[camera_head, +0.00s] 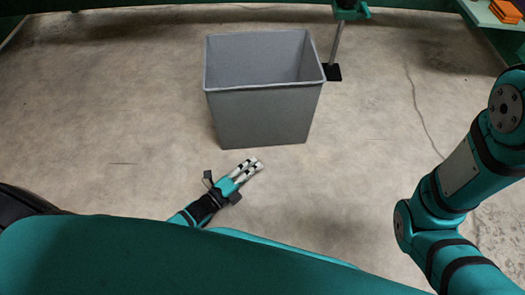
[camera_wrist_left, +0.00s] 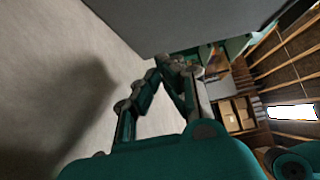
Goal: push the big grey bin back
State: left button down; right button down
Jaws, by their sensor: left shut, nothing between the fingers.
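The big grey bin (camera_head: 262,118) stands upright and open-topped on the floor, and it looks empty. Its grey wall (camera_wrist_left: 180,22) also fills the top of the left wrist view. My left gripper (camera_head: 257,164) is shut and empty, in front of the bin's near face and a little below it in the head view. The fingers (camera_wrist_left: 172,68) show in the left wrist view close to the bin's wall; I cannot tell whether they touch it. My right arm (camera_head: 450,190) shows at the right, but its gripper is out of view.
A green stand with a metal post (camera_head: 336,42) and dark foot (camera_head: 332,72) is close behind the bin's right side. A pale shelf with orange items (camera_head: 506,11) is at the top right. The concrete floor (camera_head: 110,105) is clear left of the bin.

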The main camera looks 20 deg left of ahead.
aim_at(275, 138)
pick_arm(q)
jog(key=x, duration=0.1)
jog(key=b+x, duration=0.2)
jog(key=x, duration=0.1)
jog(key=shift+f, duration=0.3)
jog(key=shift+w+a+b, duration=0.2)
jog(key=shift+w+b, duration=0.3)
jog(key=shift+w, duration=0.1)
jog(key=shift+w+a+b, duration=0.15)
jog(key=shift+w+b, duration=0.3)
jog(key=shift+w, duration=0.15)
jog(key=shift+w+a+r+b, duration=0.15)
jog(key=shift+w+b, duration=0.2)
jog(key=shift+w, duration=0.25)
jog(key=shift+w+r, duration=0.1)
jog(key=shift+w, duration=0.05)
